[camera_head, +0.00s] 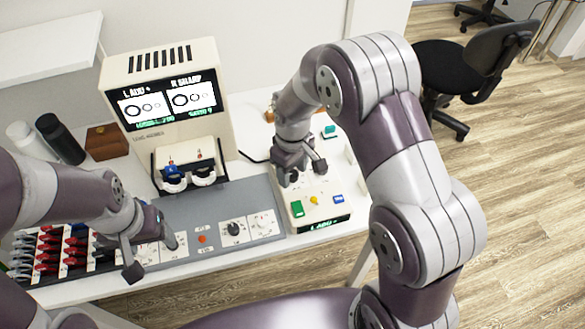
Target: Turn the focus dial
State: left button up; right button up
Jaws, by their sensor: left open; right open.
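A grey control panel (205,208) lies in front of a cream eye tester (160,75). It carries a black dial (233,228) on a white plate, a pale dial (261,222) to its right and a red button (202,239). More white plates with dials at the panel's left are partly hidden by my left gripper (151,256). I cannot tell which dial is the focus dial. My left gripper is open above the panel's left end, left of the red button. My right gripper (301,173) is open above a white box (322,190) with coloured buttons.
The tester's screen (165,102) shows ring pictures, with "L ADJ" and "R SHARP" above them. A rack (62,250) of red and black handled pieces stands at the lower left. A black bottle (60,140) and a brown box (106,142) stand at the left. A black chair (470,75) is beyond the table.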

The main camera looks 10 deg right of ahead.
aim_at(293, 173)
grip_shut()
jog(key=m+p, duration=0.2)
jog(key=shift+r+m, duration=0.3)
jog(key=shift+m, duration=0.1)
jog(key=shift+f+m+p, duration=0.1)
jog(key=shift+m+p, duration=0.2)
jog(key=shift+m, duration=0.2)
jog(key=shift+f+m, duration=0.2)
jog(key=shift+m, duration=0.2)
grip_release()
notch_tip(293, 173, up, 13)
jog(key=shift+f, duration=0.15)
